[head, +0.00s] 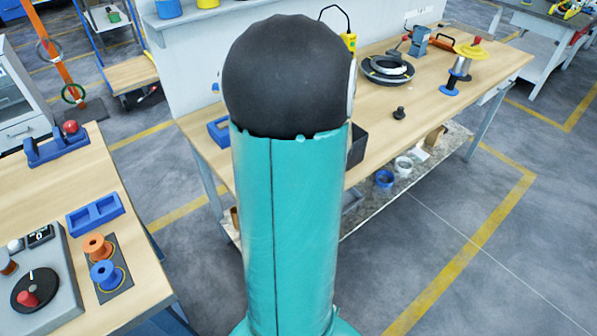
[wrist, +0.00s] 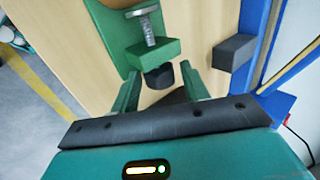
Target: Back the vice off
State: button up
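In the wrist view a green clamp-like body, which looks like the vice (wrist: 115,35), stands against the wooden surface. A metal screw (wrist: 147,22) runs into its green block (wrist: 153,49), with a dark piece (wrist: 158,77) below. My gripper (wrist: 160,85) has its two green fingers apart, one on each side of that dark piece. I cannot tell whether they touch it. Nothing is clearly held. In the head view my arm hides my gripper, and I cannot identify the vice there with certainty.
In the wrist view a blue frame (wrist: 257,25) with a dark block (wrist: 234,51) stands close on the right. A left table (head: 140,270) holds spools. Floor between is clear.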

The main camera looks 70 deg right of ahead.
jog(key=shift+w+d+r+g+y, duration=0.15)
jog(key=shift+g+y, duration=0.2)
jog(key=shift+g, duration=0.3)
jog(key=shift+w+d+g+y, duration=0.1)
jog(key=shift+g+y, duration=0.25)
jog(key=shift+g, duration=0.6)
jog(key=shift+w+d+g+y, duration=0.15)
jog(key=shift+w+g+y, duration=0.2)
jog(key=shift+g+y, duration=0.45)
jog(key=shift+g, duration=0.6)
jog(key=shift+s+r+g, duration=0.1)
jog(key=shift+g, duration=0.2)
